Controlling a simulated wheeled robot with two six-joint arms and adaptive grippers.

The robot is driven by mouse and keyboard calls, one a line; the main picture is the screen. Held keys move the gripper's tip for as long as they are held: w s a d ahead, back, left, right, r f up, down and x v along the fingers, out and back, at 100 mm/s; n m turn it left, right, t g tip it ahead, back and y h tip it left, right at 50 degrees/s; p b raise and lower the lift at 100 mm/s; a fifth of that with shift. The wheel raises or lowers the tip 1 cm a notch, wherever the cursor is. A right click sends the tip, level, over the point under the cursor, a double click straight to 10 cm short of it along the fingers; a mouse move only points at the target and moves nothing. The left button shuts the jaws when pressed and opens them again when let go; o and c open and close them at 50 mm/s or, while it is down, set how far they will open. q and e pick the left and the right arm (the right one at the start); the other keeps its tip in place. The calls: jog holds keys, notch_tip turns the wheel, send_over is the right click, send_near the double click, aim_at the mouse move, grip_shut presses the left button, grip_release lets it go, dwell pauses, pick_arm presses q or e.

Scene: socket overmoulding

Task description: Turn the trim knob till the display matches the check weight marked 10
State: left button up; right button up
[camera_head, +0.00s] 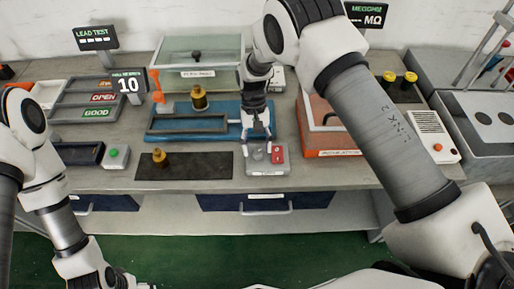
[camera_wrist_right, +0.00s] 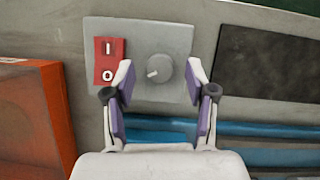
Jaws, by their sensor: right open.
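The trim knob (camera_wrist_right: 159,68) is a round grey dial with a pale pointer mark, on a grey control box (camera_head: 267,168) at the front of the bench. A red rocker switch (camera_wrist_right: 109,61) marked I and O sits beside it. My right gripper (camera_head: 257,137) is open and empty at the box; in the right wrist view its fingers (camera_wrist_right: 161,82) appear on either side of the knob, with gaps. Contact is not visible. A brass weight (camera_head: 199,98) stands on the blue fixture and another (camera_head: 160,158) on the dark mat; their markings are unreadable. My left gripper is out of view.
A MEGOHM display (camera_head: 367,15) is partly hidden by my right arm. The blue fixture (camera_head: 168,123) lies behind the mat (camera_head: 208,166); an orange box (camera_head: 330,153) stands right.

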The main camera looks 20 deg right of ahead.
jog(key=v, duration=1.1)
jog(key=shift+f, duration=0.1)
